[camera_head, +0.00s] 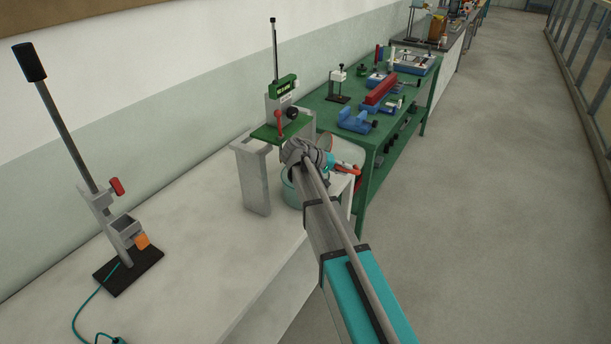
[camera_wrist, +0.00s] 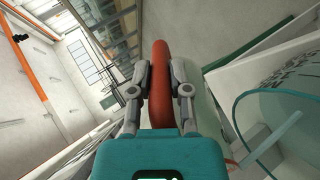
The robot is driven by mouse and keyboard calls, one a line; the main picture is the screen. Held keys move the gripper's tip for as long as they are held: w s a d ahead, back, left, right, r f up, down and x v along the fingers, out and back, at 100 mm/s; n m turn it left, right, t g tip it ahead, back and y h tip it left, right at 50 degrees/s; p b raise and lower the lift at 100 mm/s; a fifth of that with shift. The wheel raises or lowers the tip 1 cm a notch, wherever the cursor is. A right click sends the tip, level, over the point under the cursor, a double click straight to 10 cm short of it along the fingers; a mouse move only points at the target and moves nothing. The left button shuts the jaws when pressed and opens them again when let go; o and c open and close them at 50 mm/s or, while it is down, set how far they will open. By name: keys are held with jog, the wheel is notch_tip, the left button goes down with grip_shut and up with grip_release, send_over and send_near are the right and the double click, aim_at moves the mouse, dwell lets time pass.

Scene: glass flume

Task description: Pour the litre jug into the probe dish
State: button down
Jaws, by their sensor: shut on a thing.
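My gripper (camera_wrist: 160,80) is shut on a thick red-brown handle (camera_wrist: 161,55), which stands between its fingers in the wrist view. The handle seems to be the litre jug's; a pale, see-through surface (camera_wrist: 205,112) beside it may be the jug's wall. In the head view my gripper (camera_head: 338,166) is at the bench's far end, with the red handle (camera_head: 347,170) at its tip; my arm hides much there. A pale green round vessel (camera_head: 291,190), possibly the probe dish, stands just left of my arm. A blue-rimmed clear vessel (camera_wrist: 276,94) shows at right in the wrist view. Any liquid cannot be made out.
A grey stand with a green plate (camera_head: 268,131) and tall post rises beside my gripper. A lever device (camera_head: 122,240) stands on the near pale bench (camera_head: 215,260). A green table (camera_head: 362,137) with blue tools lies beyond. The floor at right is clear.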

jog(key=shift+b, duration=0.4)
dwell(1.0)
jog(key=shift+d+r+p, duration=0.1)
jog(key=shift+r+p, duration=0.35)
jog(key=shift+p, duration=0.7)
jog(key=shift+d+r+y+p, duration=0.1)
jog(key=shift+r+y+p, duration=0.05)
jog(key=shift+y+p, duration=1.45)
jog(key=shift+p, duration=0.3)
jog(key=shift+f+g, duration=0.3)
jog(key=shift+f, duration=0.05)
